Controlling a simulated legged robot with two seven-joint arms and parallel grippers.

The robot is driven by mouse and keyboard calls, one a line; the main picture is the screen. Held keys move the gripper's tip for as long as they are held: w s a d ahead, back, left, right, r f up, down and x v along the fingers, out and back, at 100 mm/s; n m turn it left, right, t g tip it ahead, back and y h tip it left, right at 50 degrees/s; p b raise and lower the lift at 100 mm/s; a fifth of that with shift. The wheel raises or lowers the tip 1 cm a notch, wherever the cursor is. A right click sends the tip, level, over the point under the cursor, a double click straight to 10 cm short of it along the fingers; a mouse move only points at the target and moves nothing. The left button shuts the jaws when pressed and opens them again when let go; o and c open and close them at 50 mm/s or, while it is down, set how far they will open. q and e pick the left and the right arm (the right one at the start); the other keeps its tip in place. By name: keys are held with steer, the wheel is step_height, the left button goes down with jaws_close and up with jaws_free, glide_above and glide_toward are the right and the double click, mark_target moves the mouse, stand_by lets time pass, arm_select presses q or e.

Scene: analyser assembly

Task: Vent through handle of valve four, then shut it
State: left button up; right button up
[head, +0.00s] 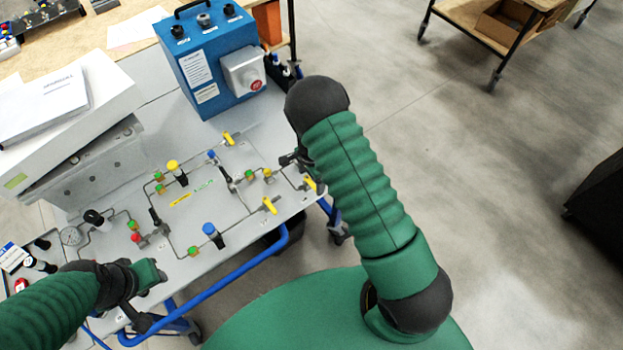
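A grey panel (222,215) on the cart carries thin metal tubing with several valves. Yellow lever handles show at the upper right (228,139), at the lower right (269,205) and at the right edge (310,184). I cannot read which one is valve four. My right gripper (291,159) is at the panel's right side, above the right-edge lever in the picture, mostly hidden by my forearm. I cannot tell if it touches anything or how its fingers stand. My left gripper (150,298) is over the front left edge of the cart, away from the levers; its fingers are unclear.
A blue box (208,62) with a handle and a grey switch housing stands behind the panel. A blue cart rail (215,288) runs along the front. Open floor lies to the right.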

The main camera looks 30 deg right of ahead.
mark_target(311, 183)
steer(key=shift+o, duration=0.7)
steer(key=shift+s+f, duration=0.1)
step_height(311, 183, up, 17)
steer(key=b, duration=0.1)
steer(key=shift+b, duration=0.4)
steer(key=shift+f, duration=0.15)
stand_by(0.5)
